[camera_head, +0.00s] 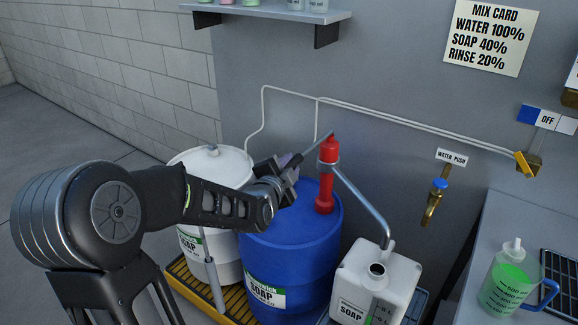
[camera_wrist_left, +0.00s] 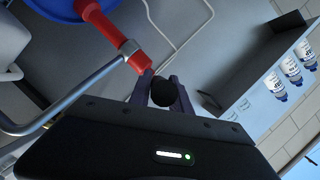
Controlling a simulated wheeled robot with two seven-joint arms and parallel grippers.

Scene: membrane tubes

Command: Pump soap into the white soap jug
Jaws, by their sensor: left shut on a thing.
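The red hand pump (camera_head: 327,175) stands upright on the blue soap drum (camera_head: 290,245). Its grey lever (camera_head: 317,144) slopes down to the left toward my left gripper (camera_head: 287,172). In the left wrist view, my left gripper (camera_wrist_left: 165,88) is shut on the lever's black knob (camera_wrist_left: 164,94), with the red pump (camera_wrist_left: 112,30) just beyond. The pump's grey spout (camera_head: 365,203) curves down toward the white soap jug (camera_head: 350,275); its end is just behind the jug's open dark mouth. I cannot tell whether liquid flows. My right gripper is out of view.
A white drum (camera_head: 215,165) stands left of the blue one on a yellow-edged tray (camera_head: 187,277). A brass tap (camera_head: 435,200) is on the wall. A counter at right holds a green-filled measuring jug (camera_head: 508,285). A shelf (camera_head: 265,12) is above.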

